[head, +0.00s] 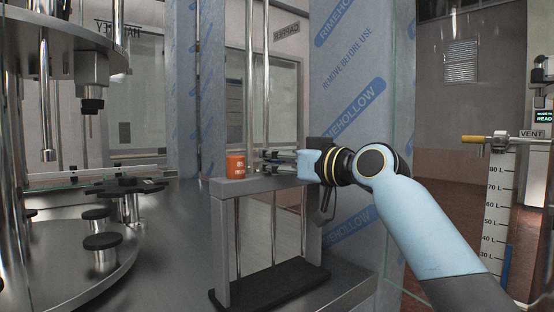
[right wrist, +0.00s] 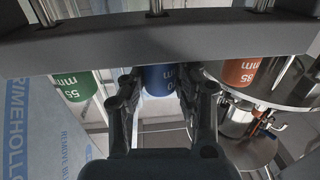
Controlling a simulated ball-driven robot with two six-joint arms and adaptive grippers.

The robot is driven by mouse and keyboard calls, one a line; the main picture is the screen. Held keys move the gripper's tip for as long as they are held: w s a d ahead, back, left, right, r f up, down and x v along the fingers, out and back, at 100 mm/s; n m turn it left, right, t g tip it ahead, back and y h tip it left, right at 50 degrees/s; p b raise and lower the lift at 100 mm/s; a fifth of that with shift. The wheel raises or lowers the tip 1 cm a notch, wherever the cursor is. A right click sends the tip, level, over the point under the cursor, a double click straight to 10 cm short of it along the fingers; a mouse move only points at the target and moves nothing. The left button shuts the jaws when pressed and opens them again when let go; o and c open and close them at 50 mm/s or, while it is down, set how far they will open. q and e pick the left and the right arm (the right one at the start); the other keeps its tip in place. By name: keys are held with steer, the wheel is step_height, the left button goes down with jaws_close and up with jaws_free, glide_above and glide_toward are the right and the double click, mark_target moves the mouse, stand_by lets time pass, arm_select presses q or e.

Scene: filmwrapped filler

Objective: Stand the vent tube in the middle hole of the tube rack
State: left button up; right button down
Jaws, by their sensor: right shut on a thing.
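The grey tube rack (head: 258,184) stands on the metal deck on its black base. Its top bar (right wrist: 120,45) crosses the right wrist view. My right gripper (head: 274,160) reaches in from the right, just above the bar. In the right wrist view its fingers (right wrist: 160,88) are shut on the blue collar (right wrist: 160,80) of the vent tube. The collar is at the middle of the bar, and a steel rod (right wrist: 155,5) shows in line with it on the bar's other side. I cannot tell whether the collar is fully seated. My left gripper is out of view.
An orange-collared tube (head: 236,163) stands at the rack's left end. A green-collared one (right wrist: 76,86) is on the other side of the blue collar. A round metal machine (head: 75,265) stands left. Film-wrapped panels (head: 350,100) rise behind.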

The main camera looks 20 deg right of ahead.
steer(key=shift+f, duration=0.2)
stand_by(0.7)
steer(key=c, duration=0.9)
jaws_free()
steer(key=shift+s, duration=0.1)
